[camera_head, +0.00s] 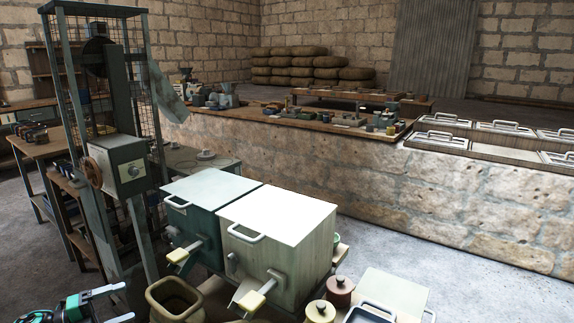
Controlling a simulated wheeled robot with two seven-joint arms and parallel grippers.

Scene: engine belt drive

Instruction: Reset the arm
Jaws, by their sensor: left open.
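My left gripper (127,302) is in the bottom left corner, with its two fingers spread apart and nothing between them. It is in front of the foot of the tall belt drive frame (55,100), apart from it as far as I can tell. The frame carries a grey control box (128,168) with a dial and a brown handwheel (93,172) on its left side. My right gripper is not in view.
Two lidded bins, one green (205,188) and one pale (275,215), stand right of the frame. A sack-like pot (175,300) is close to my left gripper's right. Lidded jars (340,291) stand at the bottom. A stone counter (330,165) runs behind.

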